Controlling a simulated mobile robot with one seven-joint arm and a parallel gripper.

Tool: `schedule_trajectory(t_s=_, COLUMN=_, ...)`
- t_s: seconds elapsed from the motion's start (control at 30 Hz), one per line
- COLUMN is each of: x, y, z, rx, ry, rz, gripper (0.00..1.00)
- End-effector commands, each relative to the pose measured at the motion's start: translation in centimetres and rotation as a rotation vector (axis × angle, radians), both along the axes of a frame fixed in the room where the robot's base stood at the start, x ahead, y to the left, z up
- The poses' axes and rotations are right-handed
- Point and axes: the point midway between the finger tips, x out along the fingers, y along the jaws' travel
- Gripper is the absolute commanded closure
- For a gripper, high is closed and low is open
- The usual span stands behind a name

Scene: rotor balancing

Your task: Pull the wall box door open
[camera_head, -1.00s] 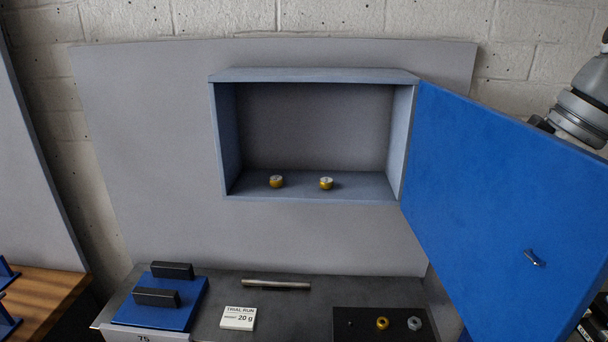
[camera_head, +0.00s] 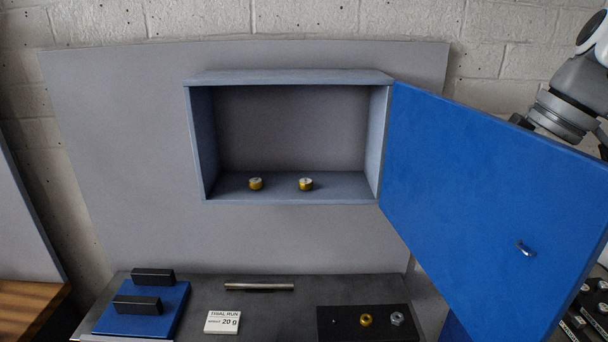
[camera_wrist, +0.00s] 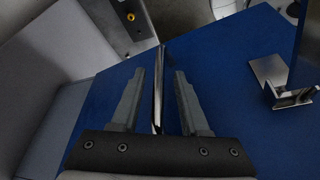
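The wall box (camera_head: 290,78) is mounted on a grey panel, and its interior is exposed. Its blue door (camera_head: 470,180) stands wide open, swung out to the right from the box's right edge. A small metal fitting (camera_head: 525,248) is on the door face toward the head camera. My arm reaches behind the door at the upper right, so the door hides my gripper there. In the wrist view my gripper (camera_wrist: 158,98) has its fingers apart, on either side of a thin metal bar (camera_wrist: 158,85) over a blue surface. Gaps show between bar and fingers.
Two brass weights (camera_head: 256,184) (camera_head: 305,184) sit on the box floor. The bench below holds a blue stand (camera_head: 165,305), a metal rod (camera_head: 259,287), a 20 g card (camera_head: 222,322) and a black tray (camera_head: 340,322). A metal bracket (camera_wrist: 275,80) shows at right in the wrist view.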

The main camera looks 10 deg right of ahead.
Motion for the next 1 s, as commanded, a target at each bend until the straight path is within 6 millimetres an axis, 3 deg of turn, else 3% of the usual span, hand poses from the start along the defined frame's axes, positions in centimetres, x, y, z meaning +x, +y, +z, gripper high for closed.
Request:
schedule_trajectory(t_s=0.23, x=0.1, y=0.0, z=0.2, rx=-0.001, ry=-0.003, rz=0.001, gripper=0.55)
schedule_trajectory(t_s=0.37, x=-0.2, y=-0.5, z=1.4, rx=-0.002, ry=-0.003, rz=0.0, gripper=0.55)
schedule_trajectory(t_s=1.0, x=-3.1, y=-4.9, z=14.5, rx=-0.001, ry=0.0, rz=-0.002, gripper=0.55)
